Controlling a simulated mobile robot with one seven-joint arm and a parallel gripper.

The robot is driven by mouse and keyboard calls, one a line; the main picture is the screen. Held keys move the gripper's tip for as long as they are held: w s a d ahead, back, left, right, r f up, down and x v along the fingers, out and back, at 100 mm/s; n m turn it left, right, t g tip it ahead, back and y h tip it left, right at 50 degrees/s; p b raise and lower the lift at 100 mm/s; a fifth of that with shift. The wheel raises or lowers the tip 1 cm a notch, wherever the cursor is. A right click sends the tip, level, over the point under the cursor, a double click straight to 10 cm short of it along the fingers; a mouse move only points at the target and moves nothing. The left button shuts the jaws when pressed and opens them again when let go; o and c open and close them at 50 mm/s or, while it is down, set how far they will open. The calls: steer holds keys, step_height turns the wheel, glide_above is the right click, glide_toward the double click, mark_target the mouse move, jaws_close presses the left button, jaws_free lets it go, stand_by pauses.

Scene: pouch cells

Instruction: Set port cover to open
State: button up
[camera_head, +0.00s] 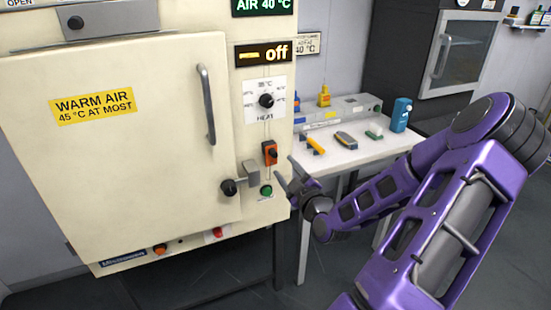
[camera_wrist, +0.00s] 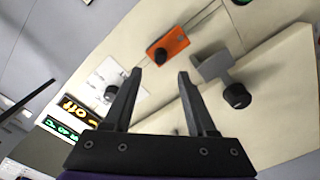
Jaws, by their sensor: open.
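No label reading "port cover" is legible. An orange slide piece with a black knob (camera_head: 270,152) sits on a vertical rail on the cream cabinet's right panel; it also shows in the wrist view (camera_wrist: 166,47). A grey plate with a black knob (camera_head: 90,20) is at the cabinet's top left, beside a sign reading "OPEN" (camera_head: 20,3). I cannot tell for sure which is the port cover. My gripper (camera_head: 287,175) is open and empty, just right of the panel. In the wrist view its fingers (camera_wrist: 160,75) point toward the orange piece, apparently apart from it.
A grey latch with a black knob (camera_head: 230,186) sticks out left of my gripper. A green button (camera_head: 266,191) is below the orange piece, and a heat dial (camera_head: 266,100) above. The closed door (camera_head: 120,150) has a long handle. A side table (camera_head: 345,155) holds small items.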

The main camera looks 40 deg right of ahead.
mark_target(275, 156)
steer(key=x, duration=0.7)
steer(key=shift+w, duration=0.25)
jaws_close()
